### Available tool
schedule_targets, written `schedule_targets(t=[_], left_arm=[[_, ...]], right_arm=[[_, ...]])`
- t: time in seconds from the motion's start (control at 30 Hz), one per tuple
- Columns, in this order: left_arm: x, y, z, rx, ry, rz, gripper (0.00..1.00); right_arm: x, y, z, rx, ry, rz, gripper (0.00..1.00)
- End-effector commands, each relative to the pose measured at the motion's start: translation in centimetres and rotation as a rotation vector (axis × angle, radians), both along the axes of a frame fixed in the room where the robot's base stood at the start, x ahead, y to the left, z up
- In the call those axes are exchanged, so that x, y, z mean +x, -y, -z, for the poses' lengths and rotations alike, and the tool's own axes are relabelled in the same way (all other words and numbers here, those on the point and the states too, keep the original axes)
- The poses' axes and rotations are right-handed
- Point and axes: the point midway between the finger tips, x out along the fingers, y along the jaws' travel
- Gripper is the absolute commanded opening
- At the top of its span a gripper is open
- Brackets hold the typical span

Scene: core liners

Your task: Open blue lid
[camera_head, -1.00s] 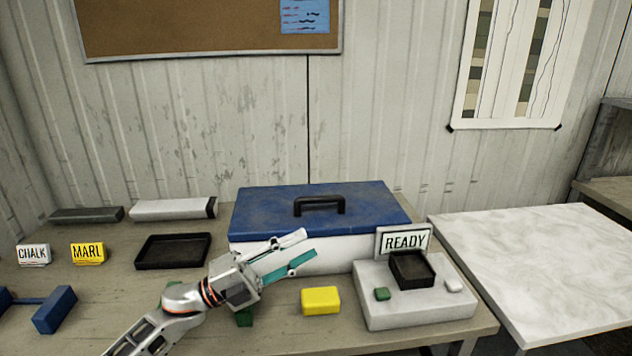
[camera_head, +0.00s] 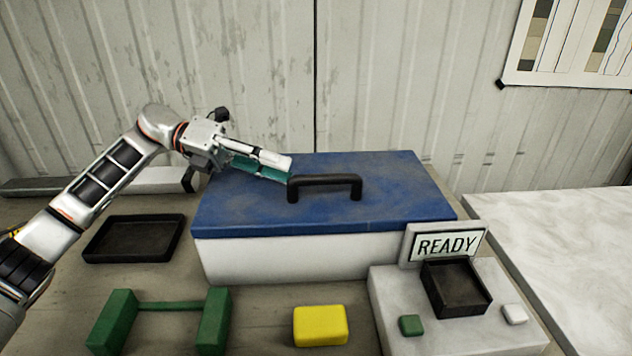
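The blue lid (camera_head: 250,207) lies flat and closed on a white box (camera_head: 300,259) on the table. A black handle (camera_head: 325,181) stands up from the middle of the lid. My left gripper (camera_head: 290,168) reaches in from the left over the lid, with its fingertips close to the left end of the handle. Its fingers lie nearly along one line in this view, so their gap is hard to judge. I cannot tell whether they touch the handle. My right gripper is not in view.
A black tray (camera_head: 134,257) lies left of the box. A green rack (camera_head: 170,306) and a yellow block (camera_head: 320,326) stand in front. A grey platform (camera_head: 385,300) with a READY sign (camera_head: 447,244) and a small black tray (camera_head: 456,308) is at front right. A white table (camera_head: 570,240) stands right.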

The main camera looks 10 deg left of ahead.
Motion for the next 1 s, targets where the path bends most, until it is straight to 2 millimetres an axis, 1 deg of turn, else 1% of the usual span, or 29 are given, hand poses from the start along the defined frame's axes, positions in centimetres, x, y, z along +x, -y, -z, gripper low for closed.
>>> schedule_targets(t=[0.07,0.3,0.5,0.67,0.9,0.97,1.0], left_arm=[[-0.2,0.8,0.0,-0.001,0.001,0.003,0.32],[-0.6,4.3,0.6,-0.003,0.002,0.004,0.32],[-0.8,6.6,1.2,-0.003,0.000,0.002,0.32],[-0.9,7.3,1.5,-0.001,0.001,0.000,0.32],[-0.9,7.4,1.5,-0.001,0.001,0.000,0.32],[-0.9,7.4,1.5,-0.001,0.001,0.000,0.16],[-0.9,7.4,1.5,-0.001,0.001,0.000,0.06]], right_arm=[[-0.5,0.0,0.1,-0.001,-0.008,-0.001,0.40],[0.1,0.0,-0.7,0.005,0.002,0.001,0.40],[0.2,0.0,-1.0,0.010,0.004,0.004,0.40],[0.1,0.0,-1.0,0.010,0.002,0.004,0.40],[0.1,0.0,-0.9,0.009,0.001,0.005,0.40],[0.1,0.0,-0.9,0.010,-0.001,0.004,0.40],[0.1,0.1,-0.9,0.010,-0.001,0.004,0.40]])
